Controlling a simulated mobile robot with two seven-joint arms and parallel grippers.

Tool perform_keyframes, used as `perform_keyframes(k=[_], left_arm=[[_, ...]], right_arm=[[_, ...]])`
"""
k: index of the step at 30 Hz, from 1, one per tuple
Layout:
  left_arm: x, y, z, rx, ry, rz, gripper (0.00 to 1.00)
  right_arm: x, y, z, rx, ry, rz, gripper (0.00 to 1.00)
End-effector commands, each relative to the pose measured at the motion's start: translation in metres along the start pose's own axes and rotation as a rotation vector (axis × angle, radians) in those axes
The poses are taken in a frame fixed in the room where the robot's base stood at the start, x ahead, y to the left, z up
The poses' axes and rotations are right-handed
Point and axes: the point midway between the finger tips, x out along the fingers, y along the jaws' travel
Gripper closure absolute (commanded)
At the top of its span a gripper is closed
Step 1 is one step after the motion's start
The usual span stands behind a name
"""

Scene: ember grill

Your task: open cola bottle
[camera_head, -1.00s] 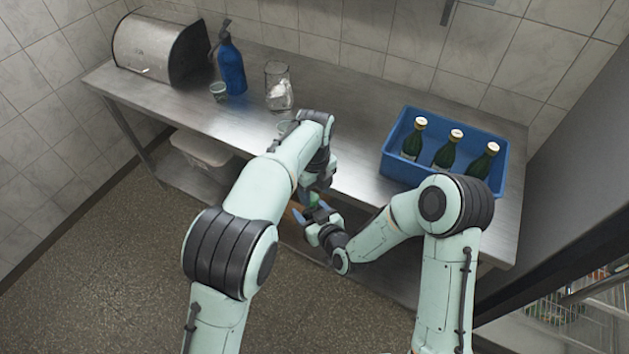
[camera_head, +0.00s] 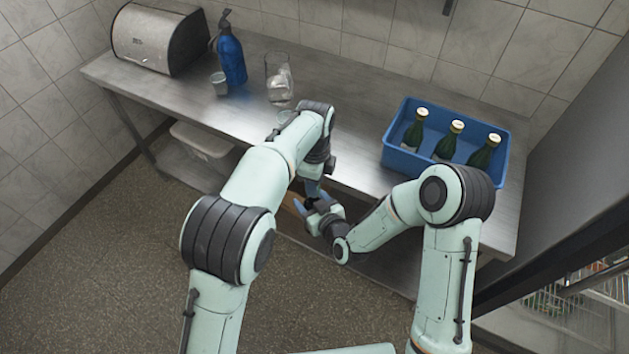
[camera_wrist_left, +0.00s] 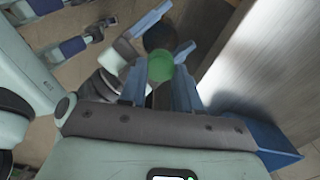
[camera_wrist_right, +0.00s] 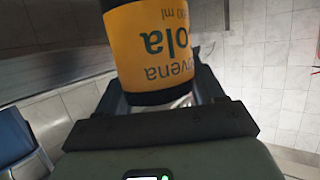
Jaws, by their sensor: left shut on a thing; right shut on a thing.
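The cola bottle (camera_wrist_right: 150,48), dark with an orange label, is shut in my right gripper (camera_wrist_right: 165,95), its label upside down in the right wrist view. In the head view my right gripper (camera_head: 318,206) is just below my left gripper (camera_head: 312,190), in front of the table edge; the bottle is mostly hidden there. In the left wrist view a round green cap (camera_wrist_left: 160,68) sits between the fingers of my left gripper (camera_wrist_left: 158,84), which is shut on it. The dark round bottle (camera_wrist_left: 158,37) shows just beyond. I cannot tell whether cap and bottle still touch.
A blue crate (camera_head: 399,160) with several green bottles (camera_head: 449,142) stands on the right of the steel table (camera_head: 350,125). A blue spray bottle (camera_head: 231,62), small cup (camera_head: 219,83), glass jar (camera_head: 279,80) and metal bin (camera_head: 155,40) stand left. The table middle is clear.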

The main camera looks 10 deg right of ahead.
Motion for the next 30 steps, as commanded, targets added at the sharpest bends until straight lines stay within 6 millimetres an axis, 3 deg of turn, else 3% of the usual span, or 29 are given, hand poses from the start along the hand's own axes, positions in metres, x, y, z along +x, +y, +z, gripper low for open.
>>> perform_keyframes(k=[1, 30], left_arm=[[-0.0027, -0.0046, -0.0008, -0.103, 0.003, -0.019, 1.00], [-0.0040, -0.0032, 0.0038, -2.321, 0.020, -0.007, 1.00]], right_arm=[[-0.0009, -0.0077, -0.0007, -0.008, 0.001, -0.019, 1.00], [-0.0011, -0.0085, 0.0000, -0.007, -0.001, -0.021, 1.00]])
